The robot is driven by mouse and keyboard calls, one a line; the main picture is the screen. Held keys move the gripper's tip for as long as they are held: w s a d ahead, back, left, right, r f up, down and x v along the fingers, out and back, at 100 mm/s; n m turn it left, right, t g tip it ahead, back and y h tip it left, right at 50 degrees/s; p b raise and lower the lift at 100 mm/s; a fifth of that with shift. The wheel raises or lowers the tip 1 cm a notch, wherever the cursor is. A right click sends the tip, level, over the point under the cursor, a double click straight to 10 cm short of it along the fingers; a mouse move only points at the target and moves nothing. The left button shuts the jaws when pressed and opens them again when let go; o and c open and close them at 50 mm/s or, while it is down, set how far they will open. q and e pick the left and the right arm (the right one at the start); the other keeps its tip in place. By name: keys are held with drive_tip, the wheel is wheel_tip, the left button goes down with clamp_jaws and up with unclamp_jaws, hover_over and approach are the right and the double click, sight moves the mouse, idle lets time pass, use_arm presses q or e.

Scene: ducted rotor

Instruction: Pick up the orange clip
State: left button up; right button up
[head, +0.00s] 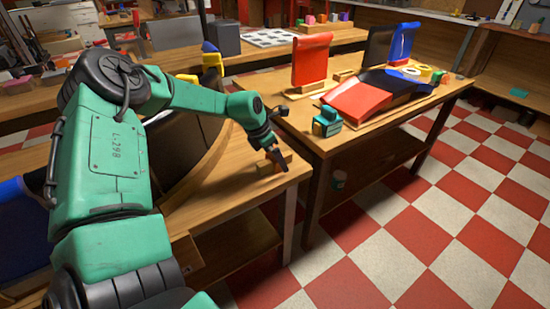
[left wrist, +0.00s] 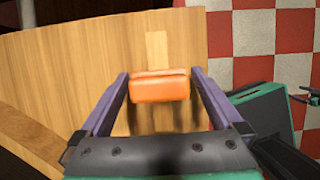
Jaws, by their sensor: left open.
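The orange clip (left wrist: 159,86) shows in the left wrist view as a small orange block. It lies between the tips of my left gripper (left wrist: 159,85), whose two fingers stand apart on either side of it. A small gap seems to show by each finger. There the clip itself is hard to make out behind the fingers.
The near wooden table (head: 250,195) ends just right of the gripper. A second table (head: 318,150) stands beyond a narrow gap, with a teal device (head: 326,122), a red upright panel (head: 312,60) and a red sloped piece (head: 357,99) on it. The checkered floor is clear at right.

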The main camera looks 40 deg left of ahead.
use_arm(q)
drive_tip(key=shift+r, duration=0.1)
drive_tip(key=c, duration=1)
drive_tip(key=shift+c, duration=1.2)
drive_tip(key=shift+r, duration=0.1)
use_arm(e)
drive_tip(key=shift+s+d, duration=0.15)
drive_tip(key=shift+s, duration=0.35)
